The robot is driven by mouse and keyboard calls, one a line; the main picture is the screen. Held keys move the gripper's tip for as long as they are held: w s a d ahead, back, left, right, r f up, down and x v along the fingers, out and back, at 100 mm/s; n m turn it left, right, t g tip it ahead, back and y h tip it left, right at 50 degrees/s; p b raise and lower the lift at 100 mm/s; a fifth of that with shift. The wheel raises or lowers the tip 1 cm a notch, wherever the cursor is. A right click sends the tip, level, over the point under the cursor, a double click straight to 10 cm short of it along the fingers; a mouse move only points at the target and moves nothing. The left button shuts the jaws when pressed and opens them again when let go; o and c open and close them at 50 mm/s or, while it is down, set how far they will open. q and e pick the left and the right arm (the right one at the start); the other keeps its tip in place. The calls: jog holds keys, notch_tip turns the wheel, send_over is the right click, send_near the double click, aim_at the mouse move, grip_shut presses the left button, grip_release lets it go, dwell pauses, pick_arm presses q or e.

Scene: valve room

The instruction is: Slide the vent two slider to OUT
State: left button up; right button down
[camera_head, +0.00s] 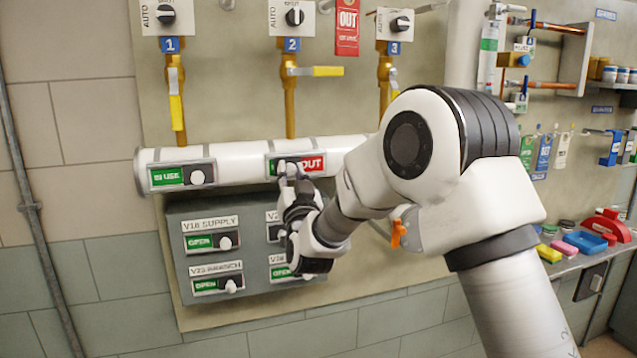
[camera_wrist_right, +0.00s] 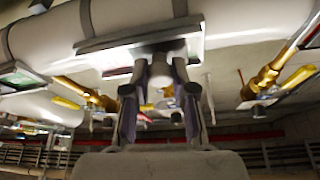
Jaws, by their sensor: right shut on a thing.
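The slider under valve 2 is on the white pipe, with a plate (camera_head: 313,163) that shows a green part at left and a red part reading OUT at right. Its small knob is partly hidden by my right gripper (camera_head: 288,176), which reaches up to it from below. In the right wrist view, my right gripper (camera_wrist_right: 160,75) has its two fingers on either side of the pale knob (camera_wrist_right: 162,53), closed on it, under the plate (camera_wrist_right: 110,43). The lettering on the green part is too small to read. My left gripper is out of view.
Another slider (camera_head: 182,175) on the white pipe (camera_head: 235,163) at left reads IN USE. A grey panel (camera_head: 247,263) below carries several OPEN sliders, partly behind my right gripper. A yellow-handled valve (camera_head: 316,71) is above. Shelves with coloured items (camera_head: 583,243) stand at right.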

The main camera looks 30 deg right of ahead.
jog(key=shift+w+a+r, duration=0.1)
jog(key=shift+w+a, duration=0.05)
jog(key=shift+a, duration=0.25)
jog(key=c, duration=1.2)
grip_release()
jog(key=shift+a, duration=0.1)
jog(key=shift+o, duration=1.4)
jog(key=shift+a, duration=0.1)
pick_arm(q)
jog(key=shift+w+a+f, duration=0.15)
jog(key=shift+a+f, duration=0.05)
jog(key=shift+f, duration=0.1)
pick_arm(e)
jog(key=shift+w+a, duration=0.15)
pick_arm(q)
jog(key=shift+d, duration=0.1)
pick_arm(e)
jog(key=v, duration=1.2)
